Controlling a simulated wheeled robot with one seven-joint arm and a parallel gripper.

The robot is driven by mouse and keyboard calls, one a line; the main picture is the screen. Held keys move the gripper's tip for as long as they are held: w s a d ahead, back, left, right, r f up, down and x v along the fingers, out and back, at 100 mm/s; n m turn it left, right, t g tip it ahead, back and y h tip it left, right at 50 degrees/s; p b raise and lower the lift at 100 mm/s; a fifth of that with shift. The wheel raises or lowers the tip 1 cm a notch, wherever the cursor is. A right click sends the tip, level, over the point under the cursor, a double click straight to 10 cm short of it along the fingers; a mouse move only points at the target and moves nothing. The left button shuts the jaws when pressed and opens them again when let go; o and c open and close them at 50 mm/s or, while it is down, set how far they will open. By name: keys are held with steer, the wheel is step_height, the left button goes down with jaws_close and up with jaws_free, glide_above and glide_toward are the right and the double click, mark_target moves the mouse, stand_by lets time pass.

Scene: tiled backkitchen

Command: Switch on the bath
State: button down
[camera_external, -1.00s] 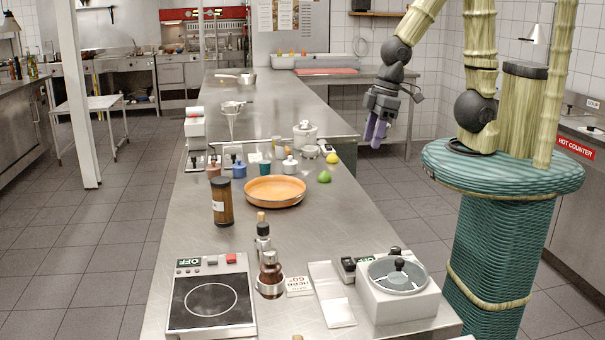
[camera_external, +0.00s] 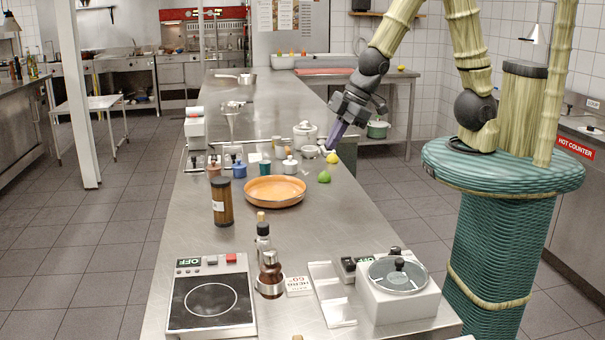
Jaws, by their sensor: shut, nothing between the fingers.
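The bath looks to be the white box (camera_external: 405,309) with a round glass lid and black knob, at the front right of the steel counter. A small dark display panel with a pale button (camera_external: 362,260) sits at its back left, partly hidden by the box; its text is too small to read surely. My gripper (camera_external: 333,146) is shut and empty, its purple fingers pointing down and left. It is over the counter's right side, far behind the bath and close to a yellow lemon (camera_external: 332,158); I cannot tell whether they touch.
A hotplate (camera_external: 212,300) reading OFF stands at the front left. An orange pan (camera_external: 274,191), a lime (camera_external: 324,177) and a white pot (camera_external: 305,133) are farther back. The counter between pan and bath is clear.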

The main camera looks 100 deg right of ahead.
steer(key=w+a+f+n+t+y, duration=0.1)
steer(key=w+a+f+n+y, duration=0.3)
steer(key=w+a+n+y, duration=0.25)
steer(key=s+a+f+n+g+y+p, duration=0.1)
steer(key=s+a+f+n+g+y, duration=0.3)
steer(key=s+a+n+g, duration=0.1)
steer(key=shift+a+f+n+g, duration=0.4)
steer(key=shift+n+g, duration=0.3)
steer(key=shift+n, duration=0.45)
steer(key=p, duration=0.3)
glide_above(347, 261)
steer(key=f, duration=0.5)
steer(key=shift+s+d+f, duration=0.1)
steer(key=shift+d+f, duration=0.1)
steer(key=shift+f, duration=0.2)
steer(key=f, duration=0.2)
steer(key=shift+a+f+p, duration=0.2)
steer(key=shift+f+p, duration=0.1)
steer(key=shift+f, duration=0.8)
